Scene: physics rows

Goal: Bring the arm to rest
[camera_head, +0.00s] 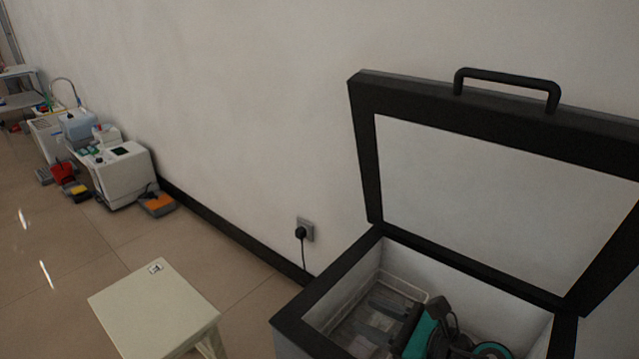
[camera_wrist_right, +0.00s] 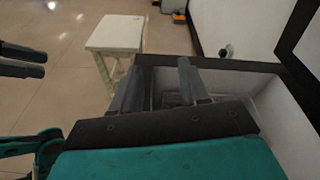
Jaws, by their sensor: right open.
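My right gripper (camera_head: 376,318) shows at the lower right of the head view, over the opening of a black-rimmed white box. In the right wrist view my right gripper (camera_wrist_right: 157,80) has its two grey fingers wide apart, with nothing between them. Its dark palm and teal wrist fill the bottom. Two dark prongs at the left edge there look like my left gripper (camera_wrist_right: 22,60); whether it is open is unclear. The left gripper does not show in the head view.
The box (camera_head: 330,281) has its framed lid (camera_head: 495,185) raised against the wall, handle on top. A clear tray (camera_head: 405,284) lies inside, partly hidden. A pale stool (camera_head: 155,308) stands left of the box. A wall socket (camera_head: 305,230) is behind. Floor left of the stool is clear.

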